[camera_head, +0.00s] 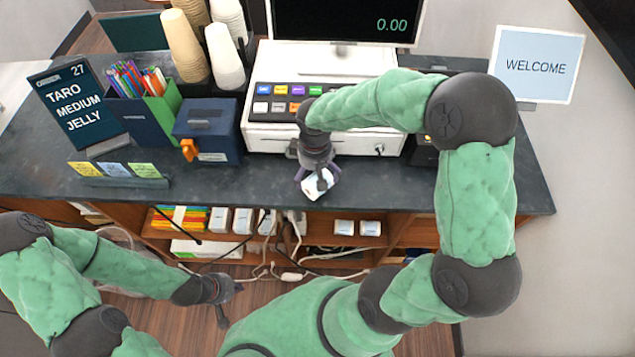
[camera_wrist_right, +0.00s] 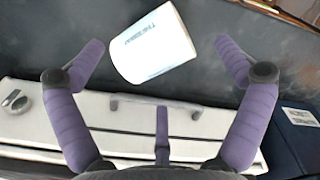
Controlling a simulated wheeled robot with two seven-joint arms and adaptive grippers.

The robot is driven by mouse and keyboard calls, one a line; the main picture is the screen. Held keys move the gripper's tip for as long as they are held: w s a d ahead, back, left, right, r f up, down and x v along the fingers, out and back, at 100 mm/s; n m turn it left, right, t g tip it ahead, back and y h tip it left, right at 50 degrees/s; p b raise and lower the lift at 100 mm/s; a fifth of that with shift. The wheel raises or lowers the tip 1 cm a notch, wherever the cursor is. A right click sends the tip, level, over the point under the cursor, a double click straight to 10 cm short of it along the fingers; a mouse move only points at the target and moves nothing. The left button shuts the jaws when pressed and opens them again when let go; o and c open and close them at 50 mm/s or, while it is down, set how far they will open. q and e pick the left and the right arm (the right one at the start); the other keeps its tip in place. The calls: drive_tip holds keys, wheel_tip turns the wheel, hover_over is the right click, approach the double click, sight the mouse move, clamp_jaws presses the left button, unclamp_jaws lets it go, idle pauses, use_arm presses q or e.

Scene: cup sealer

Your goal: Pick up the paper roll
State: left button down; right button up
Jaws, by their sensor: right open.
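The white paper roll (camera_head: 318,186) lies on the dark counter in front of the cash register, near the front edge. In the right wrist view the paper roll (camera_wrist_right: 153,46) has printed text on its side and lies tilted between the spread purple fingertips, with gaps on both sides. My right gripper (camera_head: 317,181) is open over the roll and partly covers it in the head view. My left gripper (camera_head: 231,302) is empty, its fingers apart, low in front of the counter at the left.
The cash register (camera_head: 273,138) stands right behind the roll. A blue box (camera_head: 208,130), a pen holder (camera_head: 140,115) and cup stacks (camera_head: 225,60) are to the left. A welcome sign (camera_head: 537,65) is at the right. The counter (camera_head: 440,195) is clear right of the roll.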

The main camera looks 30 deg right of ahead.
sight(316, 177)
drive_tip(key=f, duration=0.5)
drive_tip(key=shift+w+d+b, duration=0.1)
drive_tip(key=shift+d+b, duration=0.15)
drive_tip(key=shift+b, duration=0.05)
drive_tip(key=c, duration=1.4)
drive_tip(key=shift+c, duration=0.2)
drive_tip(key=shift+r, duration=0.15)
drive_tip(key=shift+w+r, duration=0.1)
drive_tip(key=shift+r, duration=0.55)
drive_tip(key=s+a+r, duration=0.1)
drive_tip(key=r, duration=0.1)
drive_tip(key=s+a+r+p, duration=0.1)
drive_tip(key=r, duration=0.2)
drive_tip(key=s+a+r, duration=0.1)
drive_tip(key=s+r, duration=0.1)
drive_tip(key=r, duration=0.1)
drive_tip(key=shift+s, duration=0.1)
drive_tip(key=s+a+r, duration=0.3)
drive_tip(key=s+a, duration=0.2)
drive_tip(key=s, duration=0.2)
drive_tip(key=shift+s+r+p, duration=0.2)
drive_tip(key=shift+r+p, duration=0.05)
drive_tip(key=shift+p, duration=0.2)
